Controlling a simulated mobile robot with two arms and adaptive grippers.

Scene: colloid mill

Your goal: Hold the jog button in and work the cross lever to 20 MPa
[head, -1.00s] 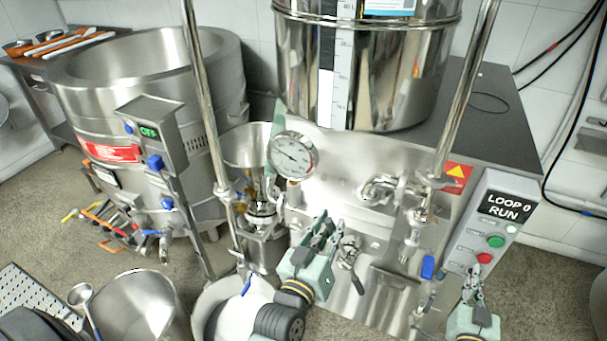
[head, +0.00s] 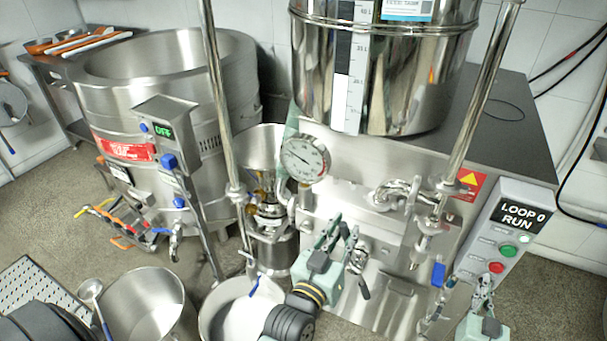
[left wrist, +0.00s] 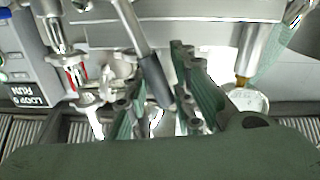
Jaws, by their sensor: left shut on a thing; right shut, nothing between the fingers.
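My left gripper (head: 335,238) is shut in front of the mill's steel front. In the left wrist view a steel bar with a dark grip, seemingly the cross lever (left wrist: 150,62), runs down between its fingers (left wrist: 165,95). The contact itself is partly hidden. My right gripper (head: 486,282) is shut and empty, its tips at the lower part of the control panel (head: 503,235), just below the red button (head: 496,267). The jog button cannot be made out; the gripper covers that area. The round pressure gauge (head: 306,158) faces me, but its value is too small to read.
The panel display (head: 521,213) reads "LOOP 0 RUN", above a green button (head: 506,250). Valve fittings (head: 420,195) and steel posts (head: 464,110) stand close around the grippers. A large kettle (head: 110,110) is at left; a bucket (head: 145,300) stands below it.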

